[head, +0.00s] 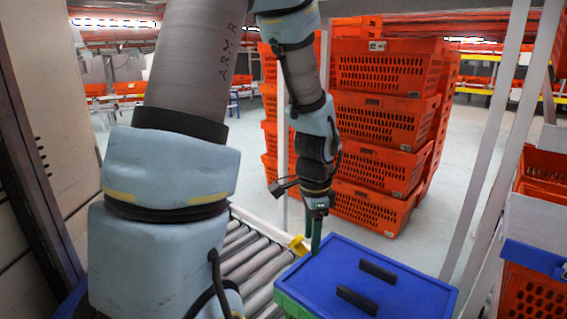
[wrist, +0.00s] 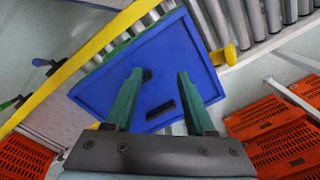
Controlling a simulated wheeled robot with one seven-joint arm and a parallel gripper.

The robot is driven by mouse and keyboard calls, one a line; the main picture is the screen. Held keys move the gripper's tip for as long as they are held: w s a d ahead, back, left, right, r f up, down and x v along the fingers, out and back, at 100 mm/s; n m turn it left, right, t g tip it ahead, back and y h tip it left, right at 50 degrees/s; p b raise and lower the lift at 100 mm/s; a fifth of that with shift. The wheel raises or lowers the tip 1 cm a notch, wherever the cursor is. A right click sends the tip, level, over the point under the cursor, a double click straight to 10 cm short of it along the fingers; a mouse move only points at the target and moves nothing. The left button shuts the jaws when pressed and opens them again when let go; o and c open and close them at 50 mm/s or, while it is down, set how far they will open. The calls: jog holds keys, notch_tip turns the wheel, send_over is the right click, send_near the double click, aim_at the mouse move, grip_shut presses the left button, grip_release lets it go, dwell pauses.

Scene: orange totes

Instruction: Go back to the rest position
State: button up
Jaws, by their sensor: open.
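My gripper (head: 316,230) hangs pointing down over the left back part of a blue lid (head: 340,262). In the wrist view my gripper (wrist: 158,95) shows two green fingers spread apart with nothing between them. The blue lid (wrist: 110,88) lies beyond the fingers and carries two black handles. One handle shows between the fingers, and the other is partly beside the left finger. The lid sits on a green tote (head: 292,305) at the end of the rollers. I cannot tell the exact height of the fingertips above the lid.
A roller conveyor (head: 250,262) runs left of the lid. Stacked orange totes (head: 385,75) stand behind my gripper. A pale metal post (head: 490,140) rises at the right, with more orange totes (head: 535,295) beyond it. A yellow rail (wrist: 85,55) crosses the wrist view.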

jog(key=s+a+r+n+t, duration=0.1)
jog(key=a+r+n, duration=0.1)
jog(key=a+n, duration=0.55)
jog(key=s+a+r+n, duration=0.2)
jog(key=a+r+n, duration=0.1)
jog(key=a+n, duration=0.45)
notch_tip(320, 180, up, 14)
jog(key=p, duration=1.3)
jog(key=shift+w+d+f+p, duration=0.15)
jog(key=shift+d+f+p, duration=0.1)
jog(key=shift+p, duration=0.1)
